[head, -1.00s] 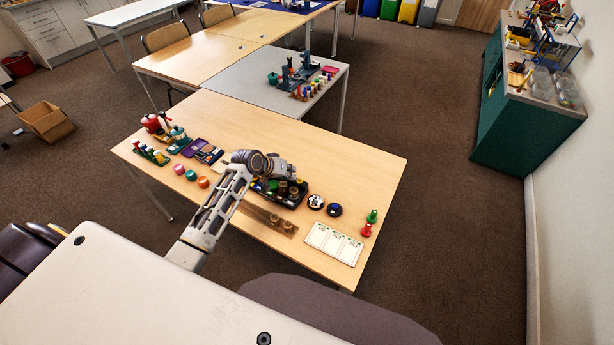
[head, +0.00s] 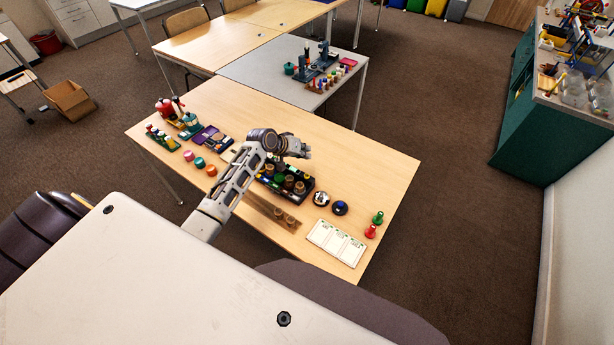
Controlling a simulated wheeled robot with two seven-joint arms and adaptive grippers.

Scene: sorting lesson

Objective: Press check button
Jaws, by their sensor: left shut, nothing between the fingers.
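Two small round devices on black bases sit right of the middle of the near wooden table: a silver-topped one (head: 321,198) and a blue-topped one (head: 340,208). I see no label, so I cannot tell for certain which is the check button; the blue-topped one looks like a push button. My left gripper (head: 303,150) is shut and empty, above the far side of a black tray (head: 309,192), up and left of both devices and apart from them. My left arm hides part of the table. My right gripper is out of view.
The black tray holds several small jars. A wooden rack (head: 262,208) and a white three-panel card (head: 336,243) lie nearer me. Green (head: 378,218) and red (head: 370,231) pieces stand near the right edge. Coloured pots (head: 200,163) stand left. The table's far right is clear.

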